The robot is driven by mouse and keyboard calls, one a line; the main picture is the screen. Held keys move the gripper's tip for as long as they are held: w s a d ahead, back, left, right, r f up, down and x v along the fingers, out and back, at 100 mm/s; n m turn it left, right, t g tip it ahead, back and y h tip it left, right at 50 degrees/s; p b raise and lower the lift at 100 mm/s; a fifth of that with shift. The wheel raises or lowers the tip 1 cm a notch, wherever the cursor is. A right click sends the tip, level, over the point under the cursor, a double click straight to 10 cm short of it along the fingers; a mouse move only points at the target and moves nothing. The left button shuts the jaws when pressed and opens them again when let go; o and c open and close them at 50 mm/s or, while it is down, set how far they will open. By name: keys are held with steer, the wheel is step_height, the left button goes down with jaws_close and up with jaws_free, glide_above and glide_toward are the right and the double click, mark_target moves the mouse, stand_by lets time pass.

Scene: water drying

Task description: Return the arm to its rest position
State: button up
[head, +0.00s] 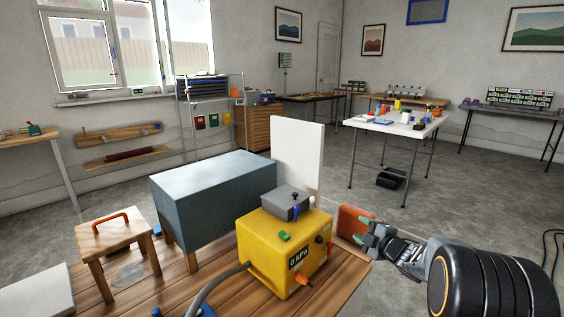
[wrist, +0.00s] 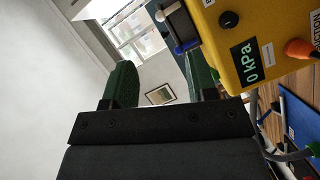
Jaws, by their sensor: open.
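My gripper (head: 364,233) is at the lower right in the head view, just right of the yellow box, with its green fingers apart and nothing between them. My dark arm stretches from it to the right edge. In the wrist view my gripper (wrist: 160,90) shows two green fingers spread wide, with a wall and a picture frame seen between them. The yellow box (head: 256,248) has a display reading 0 kPa and sits on the wooden table (head: 222,297). It also fills the upper right of the wrist view (wrist: 222,48).
A grey block (head: 213,195), a small wooden stool (head: 105,240) and a white upright panel (head: 297,150) stand around the yellow box. A reddish-brown block (head: 353,221) is close behind my gripper. A white table (head: 395,124) with small items stands farther back. Grey floor lies open between.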

steer(key=s+r+m+g+h+p, duration=0.2)
steer(key=s+r+m+h+p, duration=0.2)
steer(key=r+m+p, duration=0.45)
steer(key=s+r+m+g+h+p, duration=0.1)
steer(key=s+r+m+h+p, duration=0.35)
steer(key=r, duration=0.75)
steer(key=s+a+r+m+g+y+p, duration=0.1)
steer(key=s+a+r+m+g+p, duration=0.1)
steer(key=s+a+r+g+p, duration=0.2)
steer(key=s+a+r+m+g+y+p, duration=0.1)
steer(key=s+a+r+m+g+p, duration=0.2)
steer(key=s+p, duration=0.7)
steer(key=s+a+r+g, duration=0.1)
steer(key=s+a, duration=0.1)
steer(key=s, duration=0.5)
steer(key=shift+a+m+g+p, duration=0.3)
steer(key=shift+a+p, duration=0.1)
